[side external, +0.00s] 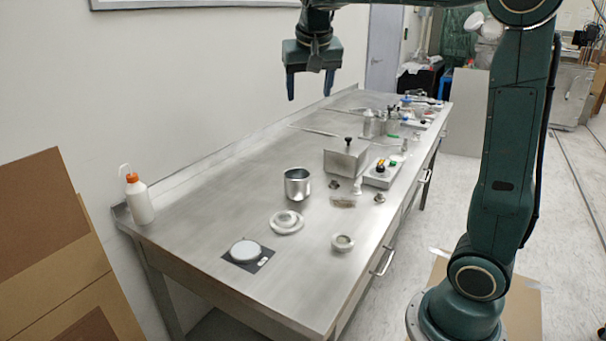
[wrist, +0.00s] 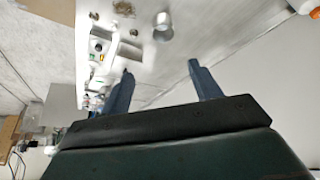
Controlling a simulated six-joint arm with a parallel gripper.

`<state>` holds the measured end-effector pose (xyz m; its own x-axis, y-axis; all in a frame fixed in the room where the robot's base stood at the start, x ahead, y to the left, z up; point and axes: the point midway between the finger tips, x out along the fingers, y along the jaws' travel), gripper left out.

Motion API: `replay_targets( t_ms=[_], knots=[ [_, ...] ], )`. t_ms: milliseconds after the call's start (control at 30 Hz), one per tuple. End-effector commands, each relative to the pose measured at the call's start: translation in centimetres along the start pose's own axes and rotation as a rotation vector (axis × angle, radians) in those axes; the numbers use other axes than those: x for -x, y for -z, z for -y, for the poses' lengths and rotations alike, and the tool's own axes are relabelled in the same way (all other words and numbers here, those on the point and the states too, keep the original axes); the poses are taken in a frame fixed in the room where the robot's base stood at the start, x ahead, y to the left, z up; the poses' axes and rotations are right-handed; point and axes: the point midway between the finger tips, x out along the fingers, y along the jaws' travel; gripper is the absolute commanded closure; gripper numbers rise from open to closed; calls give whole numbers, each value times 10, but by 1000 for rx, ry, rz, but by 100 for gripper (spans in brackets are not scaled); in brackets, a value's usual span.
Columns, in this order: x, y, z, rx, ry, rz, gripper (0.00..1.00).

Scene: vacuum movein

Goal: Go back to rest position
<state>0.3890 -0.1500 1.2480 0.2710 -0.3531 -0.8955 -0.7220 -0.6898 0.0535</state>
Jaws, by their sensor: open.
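My gripper (side external: 310,86) hangs fingers-down high above the steel bench (side external: 210,205) in the side view, near the wall side. Its two fingers are spread apart with nothing between them. In the wrist view my gripper (wrist: 160,85) shows the same two fingers apart and empty, with the bench top beyond them. No object touches the gripper.
On the bench stand a metal cup (side external: 298,186), a metal box (side external: 346,158), a control box with buttons (side external: 381,173), a white flanged part (side external: 287,222), a white disc on a dark plate (side external: 246,251) and a wash bottle (side external: 138,198). The air around my gripper is clear.

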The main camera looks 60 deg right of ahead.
Motion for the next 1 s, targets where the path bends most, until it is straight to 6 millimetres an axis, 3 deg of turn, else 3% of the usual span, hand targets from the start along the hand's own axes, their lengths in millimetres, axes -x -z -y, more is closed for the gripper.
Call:
replay_targets(
  t_ms=[400,667,1000],
  knots=[
    [29,-96,-17,286,151,-30,37],
    [32,-166,-28,459,254,-43,37],
    [21,-252,-40,649,382,-53,37]
  ],
)
